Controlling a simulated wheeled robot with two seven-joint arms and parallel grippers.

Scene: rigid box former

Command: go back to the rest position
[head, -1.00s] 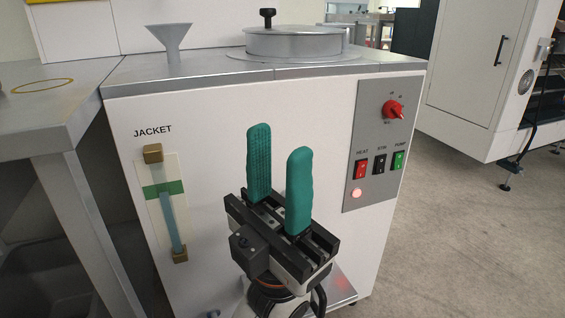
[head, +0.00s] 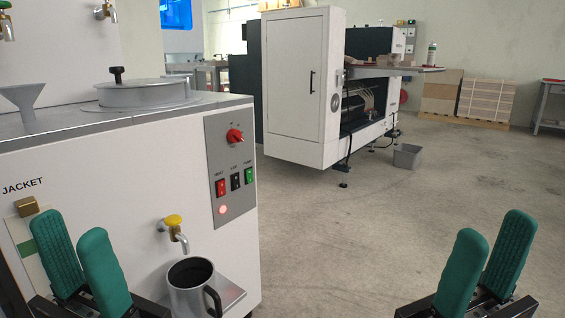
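My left gripper (head: 80,262) is at the lower left of the head view, in front of the white machine's front panel. Its two green fingers are apart with nothing between them. My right gripper (head: 482,268) is at the lower right, over open floor in the picture. Its two green fingers are also apart and empty. Neither gripper appears to touch anything. My arms below the grippers are mostly cut off by the lower edge.
The white machine (head: 120,190) at left has a control panel (head: 231,165), a yellow-handled tap (head: 175,226) and a metal jug (head: 190,285) below it. A funnel (head: 24,98) stands on top. A white cabinet machine (head: 297,85) stands behind. The floor (head: 370,230) at right is clear.

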